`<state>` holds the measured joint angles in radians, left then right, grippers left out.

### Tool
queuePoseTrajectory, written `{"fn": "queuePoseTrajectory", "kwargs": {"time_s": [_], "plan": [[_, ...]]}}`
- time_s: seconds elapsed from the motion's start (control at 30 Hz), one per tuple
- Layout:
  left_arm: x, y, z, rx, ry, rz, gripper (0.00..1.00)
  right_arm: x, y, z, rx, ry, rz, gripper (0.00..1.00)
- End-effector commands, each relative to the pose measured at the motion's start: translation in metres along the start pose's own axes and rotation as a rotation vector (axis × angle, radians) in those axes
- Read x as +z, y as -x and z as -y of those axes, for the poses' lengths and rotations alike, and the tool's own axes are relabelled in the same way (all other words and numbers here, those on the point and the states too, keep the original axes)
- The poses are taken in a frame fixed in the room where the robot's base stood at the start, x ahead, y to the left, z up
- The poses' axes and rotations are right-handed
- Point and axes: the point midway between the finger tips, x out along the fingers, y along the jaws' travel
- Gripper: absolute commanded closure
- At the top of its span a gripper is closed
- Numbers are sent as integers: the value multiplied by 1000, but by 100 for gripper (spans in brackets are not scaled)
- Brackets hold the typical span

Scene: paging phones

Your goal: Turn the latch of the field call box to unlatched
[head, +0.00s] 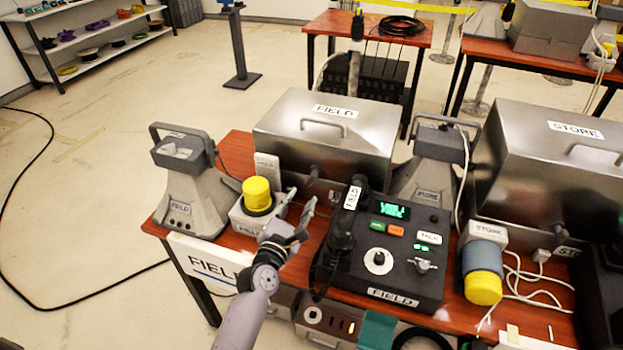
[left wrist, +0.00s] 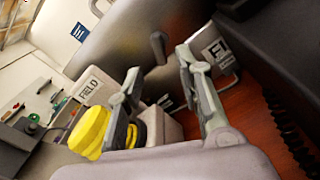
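The grey metal FIELD call box (head: 345,150) stands at the back of the red-brown table, lid closed. Its latch, a small dark lever (head: 314,172), juts from the front face. In the left wrist view the latch (left wrist: 158,45) shows as a dark stub beyond the fingertips. Its exact angle is hard to tell. My left gripper (head: 298,203) is open and empty in front of the box, between the yellow-capped lamp and the black handset. In the left wrist view the gripper (left wrist: 160,64) has its fingers apart, with the latch beyond the gap. My right gripper is not in view.
The yellow-capped FIELD lamp (head: 257,192) is close to the left of my gripper. The black handset (head: 340,235) and FIELD console (head: 405,250) lie on its right. A FIELD horn (head: 190,185) is at far left. The STORE metal box (head: 550,165) stands at right.

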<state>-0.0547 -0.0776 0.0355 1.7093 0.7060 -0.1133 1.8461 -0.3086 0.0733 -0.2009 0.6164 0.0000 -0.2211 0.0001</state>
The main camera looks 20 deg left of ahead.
Motion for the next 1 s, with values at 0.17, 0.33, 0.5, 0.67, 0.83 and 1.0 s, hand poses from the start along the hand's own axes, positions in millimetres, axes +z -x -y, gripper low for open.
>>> {"fn": "queuePoseTrajectory", "kwargs": {"time_s": [0.17, 0.33, 0.5, 0.67, 0.83, 1.0], "plan": [[1, -39, -1, 0, -2, 2, 67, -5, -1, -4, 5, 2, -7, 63], [0, -68, -1, 0, -3, 1, 67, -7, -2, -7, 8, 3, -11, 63], [0, -85, 0, 0, -1, 0, 67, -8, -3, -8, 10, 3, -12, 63], [0, -90, 0, 0, -2, 0, 67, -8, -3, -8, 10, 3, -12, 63], [0, -90, 0, 0, -2, -1, 67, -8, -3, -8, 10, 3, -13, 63], [0, -90, 0, 0, -2, -1, 75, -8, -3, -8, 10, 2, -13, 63]]}}
